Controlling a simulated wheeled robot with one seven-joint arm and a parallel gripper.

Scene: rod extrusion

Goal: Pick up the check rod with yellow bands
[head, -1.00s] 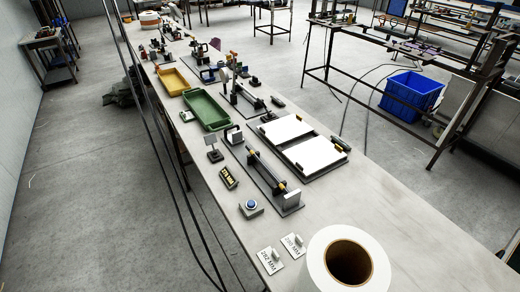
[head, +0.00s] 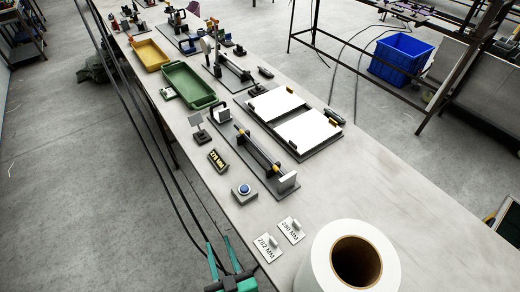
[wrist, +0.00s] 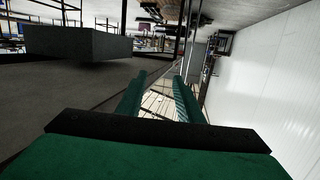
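A dark rod with yellow bands (head: 259,149) lies in a dark fixture near the middle of the bench in the head view. One yellow band is near each end, and a light block stands at the fixture's near end. My green gripper (head: 219,243) has entered at the bottom of the head view, beside the bench's left edge and well short of the rod. In the wrist view, my gripper's two green fingers (wrist: 158,98) are apart with nothing between them. The rod is not seen in the wrist view.
A green tray (head: 187,84) is farther back. The bench's right front is clear.

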